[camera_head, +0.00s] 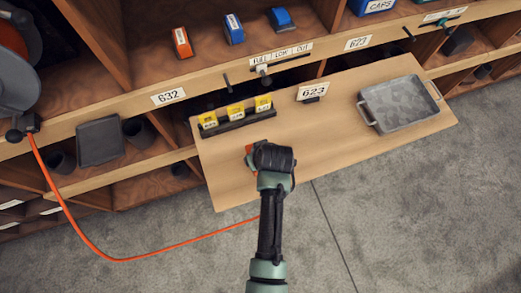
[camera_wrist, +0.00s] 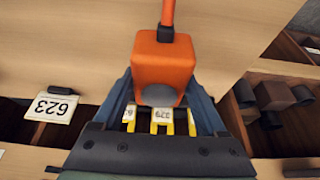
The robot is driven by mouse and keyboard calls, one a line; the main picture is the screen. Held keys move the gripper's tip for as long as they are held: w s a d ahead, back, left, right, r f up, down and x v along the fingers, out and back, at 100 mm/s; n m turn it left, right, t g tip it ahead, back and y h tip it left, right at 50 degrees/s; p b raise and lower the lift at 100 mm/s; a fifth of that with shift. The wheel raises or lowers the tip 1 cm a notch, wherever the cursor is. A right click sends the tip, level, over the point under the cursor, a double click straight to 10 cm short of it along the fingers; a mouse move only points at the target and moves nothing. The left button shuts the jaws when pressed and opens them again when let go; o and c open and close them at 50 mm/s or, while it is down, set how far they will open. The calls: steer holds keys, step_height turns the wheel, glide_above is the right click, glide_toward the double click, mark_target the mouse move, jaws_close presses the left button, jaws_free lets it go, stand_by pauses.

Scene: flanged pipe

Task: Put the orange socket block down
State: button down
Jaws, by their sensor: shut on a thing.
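The orange socket block (camera_wrist: 165,62) sits between the two fingers of my gripper (camera_wrist: 165,85) in the wrist view. The fingers are shut on its sides. An orange hose (camera_wrist: 167,12) joins the block through a dark collar. In the head view only a small orange part of the block (camera_head: 249,149) shows beside my gripper (camera_head: 262,156); the rest is hidden. My gripper is over the left part of the pull-out wooden board (camera_head: 345,135). I cannot tell whether the block touches the board or hangs above it.
Yellow labelled blocks (camera_head: 236,112) stand in a black rack on the board's back left, near a 623 sign (camera_head: 312,91). A grey metal tray (camera_head: 402,103) is at the right. The board's middle is clear. The hose (camera_head: 150,257) trails across the floor from a reel (camera_head: 18,70).

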steer(key=shift+f, duration=1.75)
steer(key=shift+f, duration=0.2)
jaws_free()
steer(key=shift+r, duration=0.1)
